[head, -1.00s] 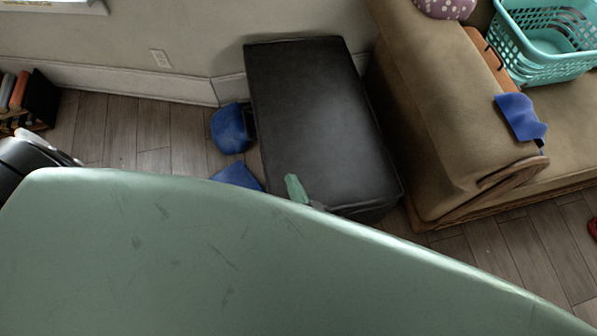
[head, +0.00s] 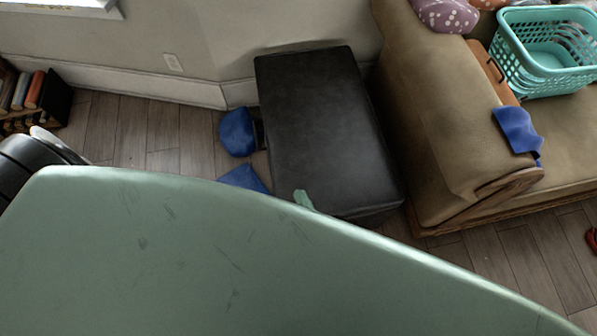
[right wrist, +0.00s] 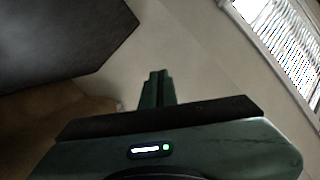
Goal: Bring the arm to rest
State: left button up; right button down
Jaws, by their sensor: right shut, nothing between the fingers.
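My right gripper (head: 303,199) shows in the head view only as a small green tip past the edge of my large green body part, in front of the black ottoman. Most of that arm is hidden. In the right wrist view the gripper (right wrist: 158,85) has its two green fingers together, with nothing between them. My left gripper is in neither view.
The black ottoman (head: 325,125) stands by the wall, with blue items (head: 237,132) on the floor to its left. A brown sofa (head: 440,130) with a teal basket (head: 545,50) is at right. A bookshelf (head: 35,95) is at left.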

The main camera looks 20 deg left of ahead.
jog(key=shift+a+v, duration=0.2)
jog(key=shift+v, duration=2.05)
jog(key=shift+s+r, duration=0.1)
jog(key=s+d+f+g+h, duration=0.1)
jog(key=d+f+h, duration=0.1)
jog(key=d+f, duration=0.45)
jog(key=s+d+f+n+g+h, duration=0.1)
jog(key=d+f+g+h, duration=0.15)
jog(key=f, duration=0.65)
jog(key=s+d+f+g+h, duration=0.1)
jog(key=d+f+h, duration=0.1)
jog(key=d+f, duration=0.5)
jog(key=s+d+f+g+h, duration=0.4)
jog(key=s+d+f+g, duration=0.2)
jog(key=s+d+f, duration=0.8)
jog(key=s+d, duration=0.1)
jog(key=s, duration=0.1)
jog(key=shift+s+f, duration=0.15)
jog(key=shift+s, duration=0.1)
jog(key=shift+d, duration=0.1)
